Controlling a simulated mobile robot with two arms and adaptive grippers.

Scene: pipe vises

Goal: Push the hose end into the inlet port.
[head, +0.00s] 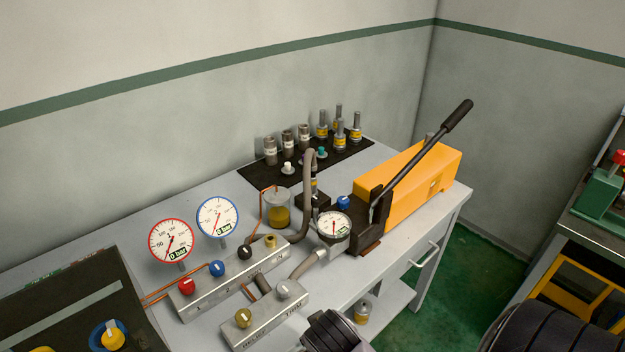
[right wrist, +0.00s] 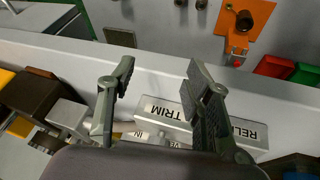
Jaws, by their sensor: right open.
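A grey hose (head: 308,170) arches beside the dark pump block and bends down to the long metal manifold (head: 226,278). A second grey hose piece (head: 305,264) runs from below the round gauge toward the front valve block (head: 265,318). I cannot tell which end is the loose hose end. The right wrist view shows the block's TRIM and RELIEF labels (right wrist: 168,112) and a partly covered IN marking (right wrist: 137,134); the port itself is hidden. My right gripper (right wrist: 165,82) is open and empty between its fingers, over the block. My left gripper is not in view.
A yellow pump (head: 420,185) with a long black lever stands at the back right. Two dial gauges (head: 171,240) rise behind the manifold. Several fittings stand on a black mat (head: 262,177). A dark panel (head: 70,300) lies at the left. A drawer handle juts from the bench front.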

